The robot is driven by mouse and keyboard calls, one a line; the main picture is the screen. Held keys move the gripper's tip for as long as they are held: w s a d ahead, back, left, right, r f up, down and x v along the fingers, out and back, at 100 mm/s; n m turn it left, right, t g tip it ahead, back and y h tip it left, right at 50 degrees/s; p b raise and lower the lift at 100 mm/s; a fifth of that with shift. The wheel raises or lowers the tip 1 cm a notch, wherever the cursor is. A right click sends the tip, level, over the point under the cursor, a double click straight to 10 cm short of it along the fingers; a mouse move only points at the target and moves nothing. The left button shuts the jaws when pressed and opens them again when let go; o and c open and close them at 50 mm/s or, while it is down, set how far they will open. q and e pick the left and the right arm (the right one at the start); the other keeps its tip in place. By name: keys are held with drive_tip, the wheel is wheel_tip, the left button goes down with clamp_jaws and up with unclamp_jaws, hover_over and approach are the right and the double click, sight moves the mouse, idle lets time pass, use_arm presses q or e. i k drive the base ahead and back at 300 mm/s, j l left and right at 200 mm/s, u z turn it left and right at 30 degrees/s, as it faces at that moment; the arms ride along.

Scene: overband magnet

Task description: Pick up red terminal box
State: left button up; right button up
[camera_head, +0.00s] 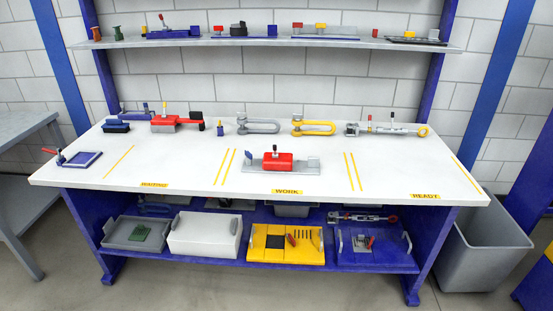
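A red box (284,162) with a small dark-tipped lever on top sits on a grey metal plate (250,164) in the middle of the white workbench, above the WORK label. A second red part (172,119) lies at the back left of the bench, with a grey block under its left part and a black end at its right. Which of the two is the terminal box is not marked. Neither of my grippers shows in the view.
Grey and yellow shackles (313,127) and a turnbuckle-like rod (386,130) lie along the bench's back edge. A blue plate (81,159) lies front left. Yellow lines divide the bench (400,172); its front right is clear. Trays fill the lower shelf. A grey bin (483,255) stands right.

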sight(285, 164)
drive_tip(key=i+l, duration=0.55)
drive_tip(key=i+l+u, duration=0.1)
drive_tip(key=i+l, duration=0.9)
drive_tip(key=l, duration=0.25)
